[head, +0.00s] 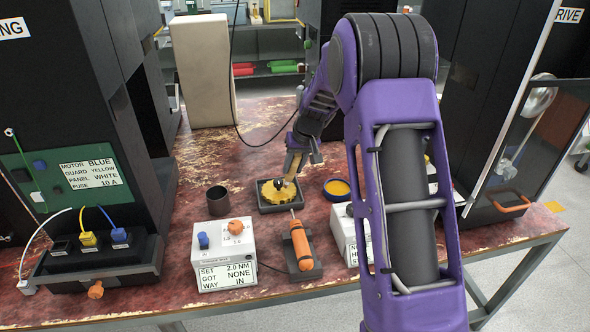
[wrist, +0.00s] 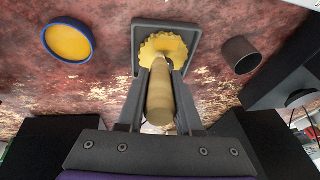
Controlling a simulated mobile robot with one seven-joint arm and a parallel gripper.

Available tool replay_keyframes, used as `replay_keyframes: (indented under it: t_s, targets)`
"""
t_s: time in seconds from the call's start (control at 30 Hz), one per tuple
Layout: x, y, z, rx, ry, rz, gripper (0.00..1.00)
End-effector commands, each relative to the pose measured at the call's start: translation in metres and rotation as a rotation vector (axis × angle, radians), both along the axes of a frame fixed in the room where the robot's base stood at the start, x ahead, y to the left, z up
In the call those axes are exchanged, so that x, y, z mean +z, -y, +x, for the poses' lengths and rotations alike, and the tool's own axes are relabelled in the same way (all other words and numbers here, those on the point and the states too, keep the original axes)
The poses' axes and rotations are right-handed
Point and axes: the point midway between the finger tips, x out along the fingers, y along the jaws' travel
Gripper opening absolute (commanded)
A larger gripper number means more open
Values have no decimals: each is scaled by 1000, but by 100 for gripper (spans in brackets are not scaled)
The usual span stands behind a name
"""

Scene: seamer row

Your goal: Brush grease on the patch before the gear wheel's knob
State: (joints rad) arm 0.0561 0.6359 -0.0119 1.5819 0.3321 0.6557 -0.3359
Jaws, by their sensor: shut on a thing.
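The yellow gear wheel (head: 284,196) sits in a square dark tray (head: 262,207) in the middle of the table. Its dark knob (head: 278,183) shows on top in the head view. My gripper (head: 301,157) is shut on a tan brush (head: 291,166), which points down over the wheel. In the wrist view the brush handle (wrist: 160,98) lies between my fingers (wrist: 159,72), and the toothed wheel (wrist: 172,43) is behind its far end. The brush tip, the patch and whether they touch cannot be made out. A blue-rimmed tin of yellow grease (head: 338,188) stands right of the tray.
A dark cup (head: 217,200) stands left of the tray. In front are a white control box (head: 224,247) and an orange-handled screwdriver (head: 301,246) in a holder. A second white box (head: 343,232) is partly behind my arm. Dark machines flank the table.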

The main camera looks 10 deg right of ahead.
Motion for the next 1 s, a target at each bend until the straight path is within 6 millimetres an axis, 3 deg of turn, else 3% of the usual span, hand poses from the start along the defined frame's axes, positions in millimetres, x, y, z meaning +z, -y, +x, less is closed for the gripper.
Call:
replay_keyframes:
  t_s: [0.5,1.0]
  targets:
    - [47,-4,-2,0,1,-1,0]
    - [48,-4,-2,0,0,-1,0]
